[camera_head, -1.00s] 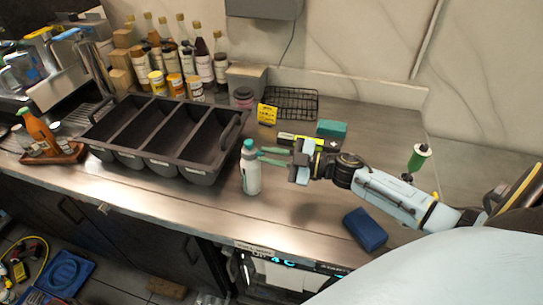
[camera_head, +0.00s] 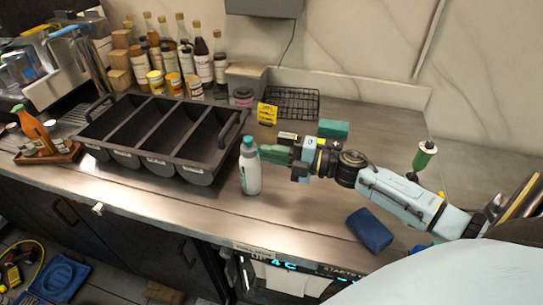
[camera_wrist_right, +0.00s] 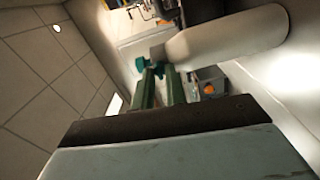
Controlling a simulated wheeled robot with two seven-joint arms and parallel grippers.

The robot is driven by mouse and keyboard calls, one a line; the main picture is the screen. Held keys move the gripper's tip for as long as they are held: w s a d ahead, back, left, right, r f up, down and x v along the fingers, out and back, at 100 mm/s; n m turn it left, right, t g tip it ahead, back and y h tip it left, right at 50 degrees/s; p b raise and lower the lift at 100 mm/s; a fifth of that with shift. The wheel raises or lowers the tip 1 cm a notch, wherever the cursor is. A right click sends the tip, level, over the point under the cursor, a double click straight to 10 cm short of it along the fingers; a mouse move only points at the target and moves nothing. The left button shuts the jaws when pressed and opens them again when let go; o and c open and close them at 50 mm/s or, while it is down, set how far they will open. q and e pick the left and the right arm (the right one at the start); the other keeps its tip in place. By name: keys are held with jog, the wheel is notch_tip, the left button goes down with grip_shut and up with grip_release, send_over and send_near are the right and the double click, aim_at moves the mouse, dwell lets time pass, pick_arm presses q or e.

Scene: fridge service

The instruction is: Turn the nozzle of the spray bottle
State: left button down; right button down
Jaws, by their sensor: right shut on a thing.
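The white spray bottle (camera_head: 250,175) with a teal head stands upright near the counter's front edge, right of the black bin. My right gripper (camera_head: 264,152) comes in from the right at the height of the bottle's head, its green fingers close together. In the right wrist view the teal nozzle (camera_wrist_right: 149,64) is at the fingertips (camera_wrist_right: 160,74), and the white bottle body (camera_wrist_right: 225,40) runs to the upper right. The gripper is shut on the nozzle, which the fingers partly hide. My left gripper is not in view.
A black divided bin (camera_head: 168,137) stands left of the bottle. A blue block (camera_head: 370,230) lies near the front edge, below my right forearm. A teal sponge (camera_head: 333,128), a yellow sign (camera_head: 267,113) and a wire basket (camera_head: 292,102) are behind the gripper.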

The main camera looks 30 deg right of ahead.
jog(key=shift+n, duration=0.6)
jog(key=c, duration=1.4)
grip_release()
jog(key=shift+c, duration=0.2)
jog(key=b+v, duration=0.2)
jog(key=v, duration=1.1)
jog(key=shift+s+d, duration=0.15)
